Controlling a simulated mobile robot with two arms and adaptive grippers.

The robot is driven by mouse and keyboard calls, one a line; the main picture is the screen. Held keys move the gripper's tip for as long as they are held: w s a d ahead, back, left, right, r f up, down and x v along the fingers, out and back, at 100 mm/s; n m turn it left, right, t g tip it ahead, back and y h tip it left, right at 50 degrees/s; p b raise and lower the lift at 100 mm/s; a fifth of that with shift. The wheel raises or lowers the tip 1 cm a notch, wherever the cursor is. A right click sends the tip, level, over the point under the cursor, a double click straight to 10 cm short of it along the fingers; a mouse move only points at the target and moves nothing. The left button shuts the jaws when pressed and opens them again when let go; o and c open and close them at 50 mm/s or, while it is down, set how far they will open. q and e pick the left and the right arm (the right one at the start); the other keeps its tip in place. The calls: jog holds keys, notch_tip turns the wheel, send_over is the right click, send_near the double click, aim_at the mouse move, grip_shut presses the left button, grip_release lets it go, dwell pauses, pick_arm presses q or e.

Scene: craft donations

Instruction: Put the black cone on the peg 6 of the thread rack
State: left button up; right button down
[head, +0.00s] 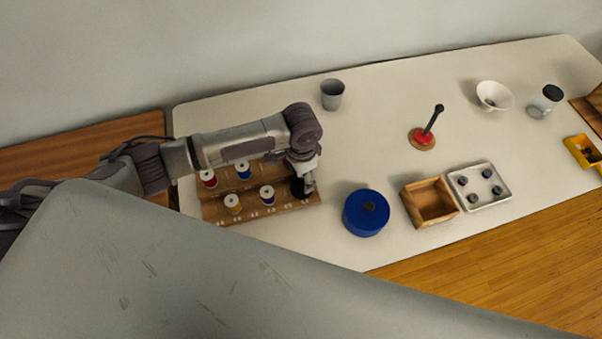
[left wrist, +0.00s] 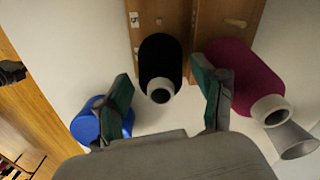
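The wooden thread rack (head: 213,208) stands at the table's left front, with two rows of spools and cones. My left gripper (head: 308,186) is over its right end. In the left wrist view the black cone (left wrist: 160,52), with a pale tip, sits at the rack's board between the two fingers of my left gripper (left wrist: 163,82). A gap shows on both sides of the cone, so the fingers look open around it. A maroon cone (left wrist: 238,70) stands beside it, outside the right finger. The cone's base and peg 6 cannot be made out. My right gripper is not in view.
Spools with red (head: 208,178), blue (head: 243,170) and yellow (head: 232,204) thread stand close by on the rack. A blue round tin (head: 366,213) is right of the rack. A grey cup (head: 332,94) stands behind. The table between cup and red-based stand (head: 422,139) is clear.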

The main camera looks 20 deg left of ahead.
pick_arm(q)
jog(key=shift+o, duration=0.2)
notch_tip(320, 180, up, 12)
dwell(0.6)
